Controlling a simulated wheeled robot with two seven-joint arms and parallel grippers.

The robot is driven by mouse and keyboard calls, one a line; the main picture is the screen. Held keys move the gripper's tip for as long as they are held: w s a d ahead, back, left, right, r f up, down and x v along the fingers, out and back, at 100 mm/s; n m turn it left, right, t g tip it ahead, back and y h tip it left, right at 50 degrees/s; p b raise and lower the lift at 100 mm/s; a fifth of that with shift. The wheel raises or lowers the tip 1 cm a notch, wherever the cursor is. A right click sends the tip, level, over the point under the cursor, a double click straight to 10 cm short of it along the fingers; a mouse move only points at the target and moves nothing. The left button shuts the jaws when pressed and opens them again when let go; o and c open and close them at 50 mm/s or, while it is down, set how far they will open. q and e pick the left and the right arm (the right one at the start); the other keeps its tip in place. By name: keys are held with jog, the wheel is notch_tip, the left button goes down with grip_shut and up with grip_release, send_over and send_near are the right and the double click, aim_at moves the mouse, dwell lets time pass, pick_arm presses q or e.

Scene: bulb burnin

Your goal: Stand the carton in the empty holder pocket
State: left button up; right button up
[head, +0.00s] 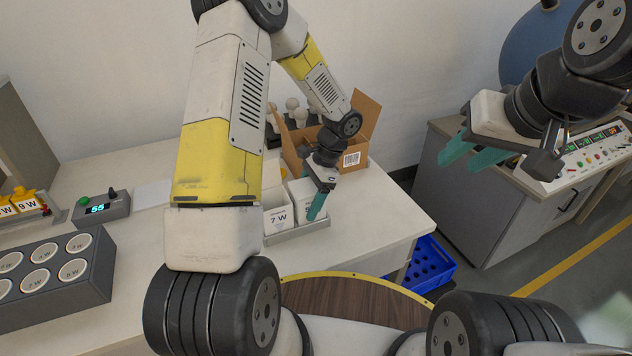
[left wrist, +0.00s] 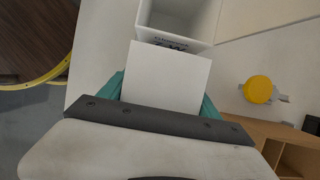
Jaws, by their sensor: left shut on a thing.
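My left gripper (head: 318,203) is shut on a white carton (head: 303,190), low over the table. In the left wrist view the held carton (left wrist: 168,78) shows a plain white face between the teal fingers. A second white carton (head: 278,218), marked 7 W and open at the top, stands right beside it; it also shows in the left wrist view (left wrist: 180,15). Both are at the pale holder (head: 298,232), whose pockets are mostly hidden. I cannot tell whether the held carton's base is inside a pocket. My right gripper (head: 475,154) is open and empty, away to the right.
An open cardboard box (head: 365,122) stands behind the cartons, with pale bulbs (head: 292,104) near it. A grey block (head: 95,270) with round labelled sockets and a display box (head: 100,208) are at left. A blue crate (head: 432,262) is below the table's right edge.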

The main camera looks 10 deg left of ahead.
pick_arm(q)
jog(key=shift+f, duration=0.15)
jog(key=o, duration=1.5)
jog(key=shift+c, duration=0.2)
notch_tip(320, 180, up, 18)
jog(key=d+n+t, duration=0.1)
jog(key=d+n, duration=0.1)
jog(key=s+a+r+n+t+h, duration=0.1)
jog(key=s+r+n+t+h, duration=0.2)
jog(key=s+r, duration=0.3)
jog(key=s+r+n+t+h, duration=0.2)
jog(key=s+r+n+t, duration=0.2)
jog(key=s, duration=0.7)
jog(key=shift+s+a+r+n+t+h, duration=0.35)
jog(key=shift+r+n, duration=0.45)
jog(key=shift+r, duration=0.3)
